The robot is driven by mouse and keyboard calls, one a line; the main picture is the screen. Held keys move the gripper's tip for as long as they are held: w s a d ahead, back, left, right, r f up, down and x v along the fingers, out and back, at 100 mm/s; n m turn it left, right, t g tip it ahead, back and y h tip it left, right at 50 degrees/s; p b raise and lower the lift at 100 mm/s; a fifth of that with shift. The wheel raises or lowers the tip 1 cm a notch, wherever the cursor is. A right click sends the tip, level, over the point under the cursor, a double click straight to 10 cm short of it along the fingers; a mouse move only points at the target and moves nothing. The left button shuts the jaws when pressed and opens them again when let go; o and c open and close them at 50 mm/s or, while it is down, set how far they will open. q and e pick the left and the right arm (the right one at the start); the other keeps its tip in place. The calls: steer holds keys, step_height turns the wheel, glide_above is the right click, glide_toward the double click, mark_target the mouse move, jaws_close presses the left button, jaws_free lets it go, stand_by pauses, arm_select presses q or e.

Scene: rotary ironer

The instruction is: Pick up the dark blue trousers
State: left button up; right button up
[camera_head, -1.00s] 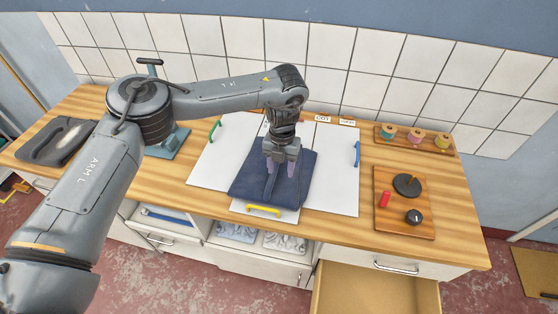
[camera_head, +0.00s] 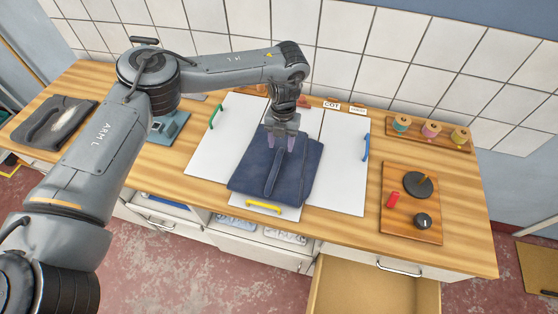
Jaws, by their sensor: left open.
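The dark blue trousers (camera_head: 262,178) lie folded on a white folding board (camera_head: 342,182) in the middle of the table. My left gripper (camera_head: 281,146) is over the far part of the trousers, pointing down, with its two pale purple fingertips apart. Whether the fingertips touch the cloth is hard to tell. My right gripper does not show.
The board has green (camera_head: 216,116), blue (camera_head: 366,147) and yellow (camera_head: 263,203) handles. To its right are a wooden control panel (camera_head: 398,224) and a rack of thread spools (camera_head: 430,133). A dark grey cloth (camera_head: 52,120) lies far left. A drawer (camera_head: 370,290) stands open below.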

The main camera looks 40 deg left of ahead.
mark_target(279, 155)
arm_select(q)
steer(key=shift+s+f, duration=0.15)
steer(key=shift+f, duration=0.2)
steer(key=f, duration=0.1)
steer(key=f+p, duration=0.1)
steer(key=f, duration=0.1)
steer(key=shift+s+a+f+p, duration=0.1)
steer(key=shift+s+p, duration=0.15)
steer(key=shift+p, duration=0.1)
steer(key=shift+f, duration=0.55)
steer(key=shift+c, duration=0.4)
jaws_close()
steer(key=shift+r, duration=0.1)
